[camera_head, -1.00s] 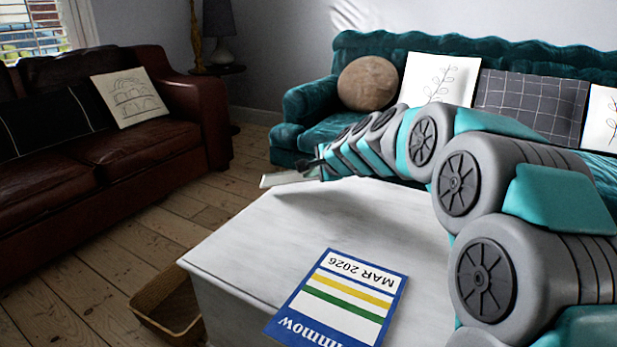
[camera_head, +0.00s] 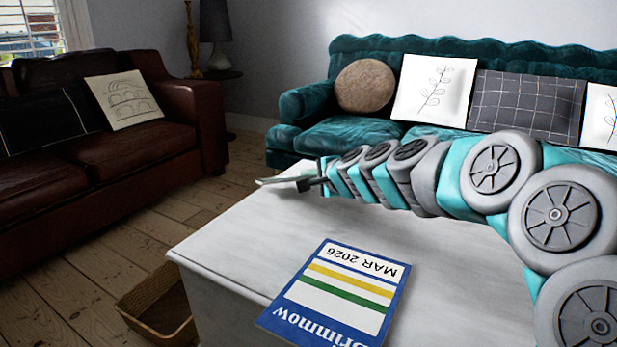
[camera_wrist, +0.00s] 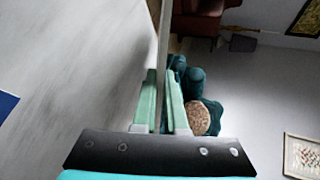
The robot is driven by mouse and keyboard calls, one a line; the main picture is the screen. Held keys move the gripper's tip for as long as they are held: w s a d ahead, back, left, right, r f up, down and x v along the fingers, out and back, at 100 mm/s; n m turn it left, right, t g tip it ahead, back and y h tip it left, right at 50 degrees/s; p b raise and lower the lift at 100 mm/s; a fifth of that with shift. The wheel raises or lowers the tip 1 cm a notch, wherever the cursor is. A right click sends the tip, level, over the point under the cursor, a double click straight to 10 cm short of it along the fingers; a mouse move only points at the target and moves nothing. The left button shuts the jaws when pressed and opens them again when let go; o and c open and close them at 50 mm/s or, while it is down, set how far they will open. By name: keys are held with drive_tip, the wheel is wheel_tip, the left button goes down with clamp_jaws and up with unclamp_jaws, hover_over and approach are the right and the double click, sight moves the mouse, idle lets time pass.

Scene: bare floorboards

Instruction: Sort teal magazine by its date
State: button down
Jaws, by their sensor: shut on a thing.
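My gripper (camera_head: 304,183) is shut on a thin flat thing, taken to be the teal magazine (camera_head: 278,180), held out over the far left edge of the white table. It shows nearly edge-on, so its cover and date cannot be read. In the wrist view the magazine (camera_wrist: 164,45) is a thin strip standing between the pale green fingers (camera_wrist: 164,100). A blue magazine (camera_head: 335,295) with yellow and green stripes lies on the table, reading "Brimmow" and "MAR 2026", upside down in the head view.
The white table (camera_head: 225,240) is otherwise mostly clear. A wicker basket (camera_head: 150,290) stands on the floor at its left side. A brown leather sofa (camera_head: 130,155) is at left, a teal sofa (camera_head: 310,105) behind the table. Bare floorboards lie between table and brown sofa.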

drive_tip(key=c, duration=0.9)
unclamp_jaws()
drive_tip(key=shift+s+a+p+v, duration=0.15)
drive_tip(key=shift+a+p+v, duration=0.3)
drive_tip(key=shift+v, duration=1)
drive_tip(key=shift+s+a+p+v, duration=0.15)
drive_tip(key=shift+p+v, duration=0.5)
drive_tip(key=shift+v, duration=0.85)
drive_tip(key=shift+s+a+p+v, duration=0.1)
drive_tip(key=shift+a+p+v, duration=0.4)
drive_tip(key=shift+v, duration=0.95)
drive_tip(key=shift+d+r, duration=0.1)
drive_tip(key=shift+r, duration=0.05)
wheel_tip(320, 180, up, 8)
drive_tip(key=p, duration=0.7)
